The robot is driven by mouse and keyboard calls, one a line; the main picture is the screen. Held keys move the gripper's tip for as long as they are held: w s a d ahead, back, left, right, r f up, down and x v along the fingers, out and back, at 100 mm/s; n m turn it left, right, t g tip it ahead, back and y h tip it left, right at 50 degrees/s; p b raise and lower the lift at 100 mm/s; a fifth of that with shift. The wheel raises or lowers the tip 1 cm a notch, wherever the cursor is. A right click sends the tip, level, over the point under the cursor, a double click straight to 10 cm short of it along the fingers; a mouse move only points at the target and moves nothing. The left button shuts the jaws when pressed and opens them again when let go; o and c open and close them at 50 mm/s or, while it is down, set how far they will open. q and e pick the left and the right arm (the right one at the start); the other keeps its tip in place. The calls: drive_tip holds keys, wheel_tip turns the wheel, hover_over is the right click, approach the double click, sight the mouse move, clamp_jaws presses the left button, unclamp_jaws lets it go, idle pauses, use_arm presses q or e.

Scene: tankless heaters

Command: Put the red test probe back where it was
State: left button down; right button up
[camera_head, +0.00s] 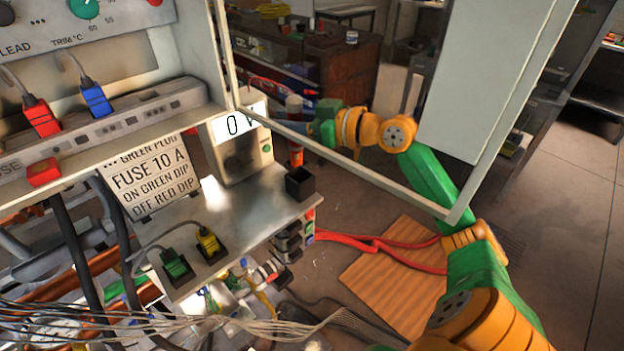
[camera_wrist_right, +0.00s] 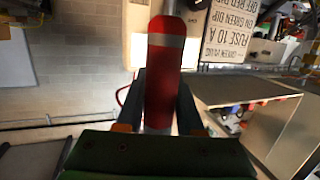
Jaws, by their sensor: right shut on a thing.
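My right gripper (camera_head: 300,128) is shut on the red test probe, a red cylinder with a grey band (camera_wrist_right: 165,85), which stands between the two fingers in the right wrist view. In the head view the probe (camera_head: 295,154) is upright, partly hidden by the fingers, just right of the meter (camera_head: 240,143) reading 0. A small black square holder (camera_head: 301,184) sits on the shelf corner below the probe; the probe is above it, apart. My left gripper is not in view.
An open pale cabinet door (camera_head: 480,90) with a thin frame bar crosses in front of my right arm. The shelf (camera_head: 190,215) carries green and yellow plugs (camera_head: 208,243). Red cables (camera_head: 385,243) run over a wooden mat (camera_head: 395,280). Loose grey wires hang at lower left.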

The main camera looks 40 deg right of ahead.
drive_tip(key=f, duration=0.6)
drive_tip(key=f+p, duration=0.1)
drive_tip(key=f, duration=0.2)
drive_tip(key=shift+s+d+f, duration=0.15)
drive_tip(key=shift+s, duration=0.1)
drive_tip(key=shift+f, duration=0.25)
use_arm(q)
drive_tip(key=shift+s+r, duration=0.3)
use_arm(e)
drive_tip(key=o, duration=1)
drive_tip(key=shift+o, duration=0.2)
